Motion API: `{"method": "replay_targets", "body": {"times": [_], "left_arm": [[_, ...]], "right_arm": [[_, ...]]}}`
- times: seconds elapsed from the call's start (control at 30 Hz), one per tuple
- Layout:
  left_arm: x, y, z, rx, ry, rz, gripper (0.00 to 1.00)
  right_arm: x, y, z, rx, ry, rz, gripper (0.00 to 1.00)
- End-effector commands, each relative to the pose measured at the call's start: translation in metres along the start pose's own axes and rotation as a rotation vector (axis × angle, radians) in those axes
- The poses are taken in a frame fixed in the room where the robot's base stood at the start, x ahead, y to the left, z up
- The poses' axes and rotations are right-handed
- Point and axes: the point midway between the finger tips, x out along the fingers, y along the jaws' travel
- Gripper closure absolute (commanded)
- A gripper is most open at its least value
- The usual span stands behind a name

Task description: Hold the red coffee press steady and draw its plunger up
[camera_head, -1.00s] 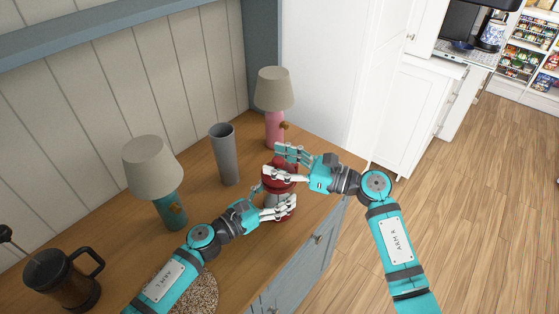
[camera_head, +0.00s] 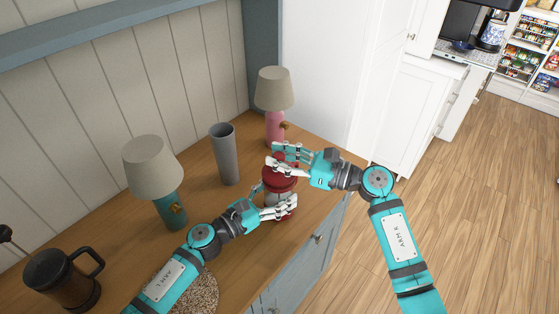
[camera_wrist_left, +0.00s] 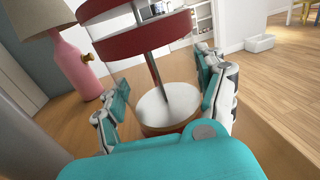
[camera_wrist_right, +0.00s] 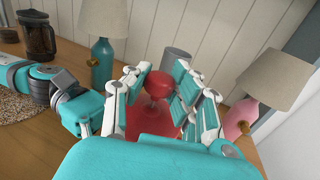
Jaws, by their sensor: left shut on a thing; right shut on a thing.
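The red coffee press (camera_head: 281,184) stands upright near the counter's front edge. In the left wrist view its clear body (camera_wrist_left: 185,70) shows red bands, a metal rod (camera_wrist_left: 154,70) and a pale metal disc (camera_wrist_left: 165,107) low inside. My left gripper (camera_head: 272,208) is shut around the lower body, with fingers on both sides (camera_wrist_left: 162,98). My right gripper (camera_head: 280,160) is above it, shut on the red plunger knob (camera_wrist_right: 158,83). The red lid (camera_wrist_right: 150,123) shows below the knob in the right wrist view. The fingers hide part of the knob.
A pink lamp (camera_head: 275,128) and grey vase (camera_head: 226,160) stand behind the press. A teal lamp (camera_head: 171,209) stands left of it. A dark, handled pot (camera_head: 65,282) is at far left, and a speckled mat (camera_head: 203,294) lies near my left arm.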

Motion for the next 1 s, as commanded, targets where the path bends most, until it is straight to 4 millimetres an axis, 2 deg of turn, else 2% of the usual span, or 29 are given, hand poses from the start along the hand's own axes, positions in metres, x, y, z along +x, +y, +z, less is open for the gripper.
{"method": "replay_targets", "body": {"times": [0.03,0.1,0.2,0.3,0.4,0.67,0.7,0.9,1.0], "left_arm": [[-0.001,0.001,-0.002,0.005,0.005,0.002,0.72],[-0.001,0.001,-0.003,0.005,0.006,0.002,0.72],[-0.002,0.001,-0.003,0.005,0.007,0.002,0.72],[-0.002,0.001,-0.004,0.004,0.008,0.002,0.72],[-0.002,0.001,-0.004,0.003,0.008,0.002,0.72],[-0.002,0.001,-0.005,0.003,0.011,0.004,0.72],[-0.002,0.001,-0.005,0.003,0.011,0.004,0.72],[-0.002,0.001,-0.005,0.002,0.011,0.004,0.72],[-0.002,0.001,-0.005,0.002,0.01,0.003,0.72]], "right_arm": [[-0.002,-0.004,0.017,-0.015,-0.005,-0.007,1.0],[-0.002,-0.003,0.035,-0.016,-0.006,-0.007,1.0],[-0.002,-0.003,0.058,-0.015,-0.008,-0.007,1.0],[-0.002,-0.002,0.072,-0.013,-0.008,-0.007,1.0],[-0.002,-0.002,0.079,-0.011,-0.009,-0.008,1.0],[-0.002,-0.002,0.081,-0.009,-0.012,-0.007,1.0],[-0.002,-0.002,0.081,-0.009,-0.012,-0.007,0.75],[-0.001,-0.001,0.079,-0.007,-0.009,-0.004,0.49],[-0.001,-0.001,0.078,-0.006,-0.008,-0.004,0.49]]}}
